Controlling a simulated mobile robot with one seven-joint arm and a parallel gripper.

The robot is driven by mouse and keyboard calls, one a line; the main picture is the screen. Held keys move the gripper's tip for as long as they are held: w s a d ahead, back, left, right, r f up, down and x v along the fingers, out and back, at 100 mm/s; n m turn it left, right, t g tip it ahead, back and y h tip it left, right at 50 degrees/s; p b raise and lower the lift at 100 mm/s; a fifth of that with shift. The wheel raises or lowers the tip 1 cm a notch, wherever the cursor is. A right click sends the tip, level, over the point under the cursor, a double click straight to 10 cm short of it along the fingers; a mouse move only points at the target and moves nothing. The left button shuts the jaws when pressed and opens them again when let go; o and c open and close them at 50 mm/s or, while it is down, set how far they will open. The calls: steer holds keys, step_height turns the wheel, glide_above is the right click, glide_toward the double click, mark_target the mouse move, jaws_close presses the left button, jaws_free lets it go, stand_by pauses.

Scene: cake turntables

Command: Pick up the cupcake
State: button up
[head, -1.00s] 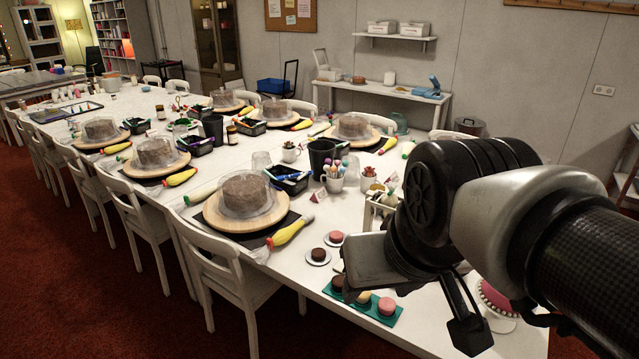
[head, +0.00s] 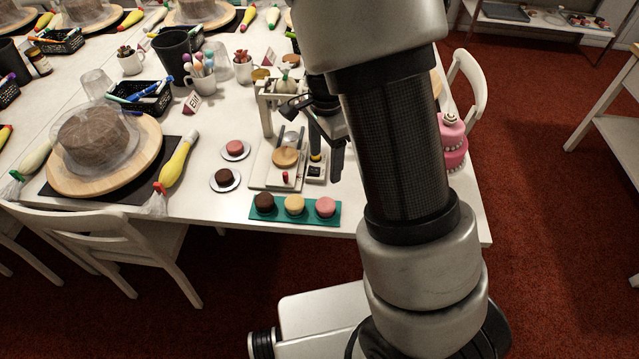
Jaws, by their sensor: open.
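Small round cupcake-like cakes stand near the table's front edge. A chocolate one (head: 264,202), a yellow one (head: 295,204) and a pink one (head: 325,207) sit in a row on a teal tray (head: 310,220). Another pink one (head: 235,147) and another chocolate one (head: 224,177) sit on small white saucers to the left. I cannot tell which is the task's cupcake. My gripper (head: 316,138) is open, behind and above the tray, over or beside a small white stand. My arm hides part of it. I see nothing between its fingers.
The white stand (head: 262,180) with a round tan disc (head: 285,157) is just behind the tray. A pink tiered cake (head: 452,140) is right of my arm.

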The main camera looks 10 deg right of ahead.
mark_target(325, 204)
step_height(325, 204, down, 17)
steer(key=shift+s+d+b, duration=0.1)
steer(key=shift+b, duration=1.1)
steer(key=c, duration=1.1)
